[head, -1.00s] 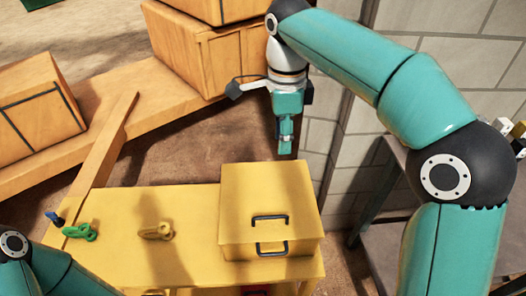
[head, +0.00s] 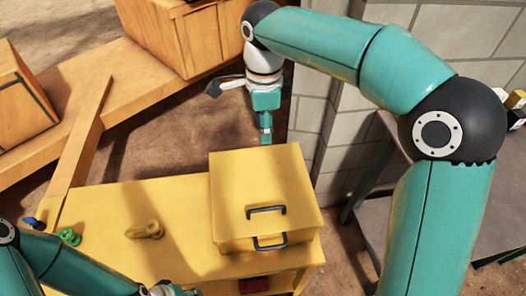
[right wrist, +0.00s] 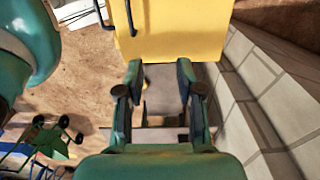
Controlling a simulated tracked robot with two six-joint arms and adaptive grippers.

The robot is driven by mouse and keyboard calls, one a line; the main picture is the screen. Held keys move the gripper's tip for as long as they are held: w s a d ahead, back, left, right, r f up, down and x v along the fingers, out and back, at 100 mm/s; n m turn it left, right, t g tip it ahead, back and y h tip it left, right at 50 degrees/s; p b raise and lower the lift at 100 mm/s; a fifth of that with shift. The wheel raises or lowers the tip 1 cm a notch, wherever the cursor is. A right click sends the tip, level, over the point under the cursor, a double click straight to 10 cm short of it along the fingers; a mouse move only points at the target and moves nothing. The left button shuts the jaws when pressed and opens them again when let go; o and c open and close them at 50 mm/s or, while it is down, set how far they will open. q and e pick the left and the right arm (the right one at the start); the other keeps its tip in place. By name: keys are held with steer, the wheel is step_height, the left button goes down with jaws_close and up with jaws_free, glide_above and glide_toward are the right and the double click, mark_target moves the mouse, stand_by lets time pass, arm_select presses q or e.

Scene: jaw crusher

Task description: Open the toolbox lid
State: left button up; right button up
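The yellow toolbox (head: 262,195) sits on the right end of a yellow workbench (head: 100,215). Its lid looks shut. One dark handle (head: 266,210) is on top and another (head: 270,242) on the front face. My right gripper (head: 265,138) hangs just behind the toolbox's far edge, pointing down. In the right wrist view its two fingers (right wrist: 160,75) are apart with nothing between them, and the toolbox (right wrist: 175,35) is just beyond the tips. My left gripper (head: 172,290) is only partly visible at the bottom edge; its fingers are cut off.
Green (head: 69,237) and yellow (head: 146,231) fittings lie on the bench left of the toolbox. Wooden crates (head: 190,35) stand on a beam behind. A block wall (head: 335,125) and a grey table (head: 400,200) are on the right.

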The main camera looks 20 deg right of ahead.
step_height(320, 180, down, 8)
steer(key=shift+f, duration=0.15)
steer(key=shift+s, duration=0.1)
jaws_close()
steer(key=c, duration=0.6)
jaws_free()
steer(key=o, duration=0.6)
step_height(320, 180, up, 12)
